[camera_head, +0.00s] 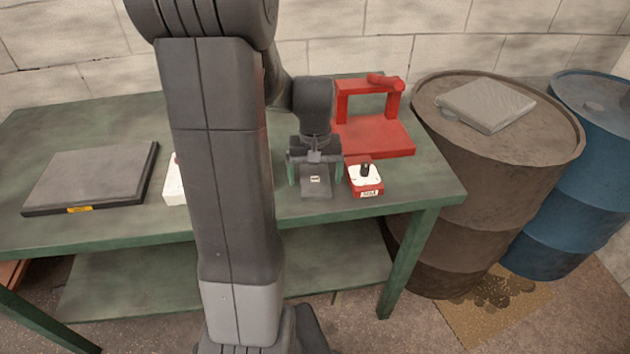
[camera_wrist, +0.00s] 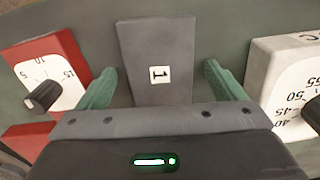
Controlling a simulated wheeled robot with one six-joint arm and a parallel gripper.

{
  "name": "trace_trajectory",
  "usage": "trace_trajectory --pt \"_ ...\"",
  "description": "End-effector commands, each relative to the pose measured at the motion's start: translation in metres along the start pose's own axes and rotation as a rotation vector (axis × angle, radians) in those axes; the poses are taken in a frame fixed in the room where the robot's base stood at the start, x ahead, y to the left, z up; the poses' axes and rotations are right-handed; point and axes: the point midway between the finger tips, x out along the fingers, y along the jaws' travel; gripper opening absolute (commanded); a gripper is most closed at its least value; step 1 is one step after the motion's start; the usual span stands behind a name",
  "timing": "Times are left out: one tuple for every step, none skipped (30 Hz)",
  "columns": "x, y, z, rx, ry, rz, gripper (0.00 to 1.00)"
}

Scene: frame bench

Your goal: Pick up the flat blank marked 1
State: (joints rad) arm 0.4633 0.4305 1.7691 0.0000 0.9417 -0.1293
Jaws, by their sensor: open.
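The flat blank marked 1 (camera_wrist: 155,45) is a dark grey plate with a white label, lying on the green bench. It fills the middle of the wrist view, and its near end is hidden by my gripper body. In the head view the blank (camera_head: 316,184) shows below my wrist. My gripper (camera_wrist: 160,80) is open, with one green finger on each side of the blank and a gap to it on both sides. In the head view my gripper (camera_head: 315,172) is over the blank. I cannot tell how far the fingertips are above the bench.
A red dial box (camera_head: 366,179) stands close right of the blank, and a white dial box (camera_head: 173,184) stands left, partly hidden by my arm. A red frame (camera_head: 378,138) stands behind. A grey slab (camera_head: 92,177) lies at the left. Barrels (camera_head: 480,150) stand right of the bench (camera_head: 430,185).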

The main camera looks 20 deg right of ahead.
Motion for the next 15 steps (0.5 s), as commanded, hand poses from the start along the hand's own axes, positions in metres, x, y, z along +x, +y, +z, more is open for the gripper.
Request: trace_trajectory --pt "-0.0002 0.0000 0.0000 0.000 0.000 0.000 0.89" --pt "-0.0002 0.0000 0.0000 0.000 0.000 0.000 0.89" --pt "-0.0003 0.0000 0.0000 0.000 0.000 0.000 0.81" --pt "-0.0003 0.0000 0.0000 0.000 0.000 0.000 0.75" --pt "-0.0003 0.0000 0.0000 0.000 0.000 0.000 0.69" --pt "-0.0004 0.0000 0.0000 0.000 0.000 0.000 0.62" --pt "-0.0004 0.0000 0.0000 0.000 0.000 0.000 0.56" --pt "-0.0004 0.0000 0.0000 0.000 0.000 0.000 0.50" --pt "-0.0004 0.0000 0.0000 0.000 0.000 0.000 0.42" --pt "-0.0004 0.0000 0.0000 0.000 0.000 0.000 0.36" --pt "-0.0007 0.0000 -0.0001 0.000 0.000 0.000 0.36" --pt "-0.0007 0.0000 -0.0001 0.000 0.000 0.000 0.36" --pt "-0.0007 0.0000 -0.0001 0.000 0.000 0.000 0.36" --pt "-0.0007 0.0000 -0.0001 0.000 0.000 0.000 0.36" --pt "-0.0008 0.0000 -0.0001 0.000 0.000 0.000 0.36"
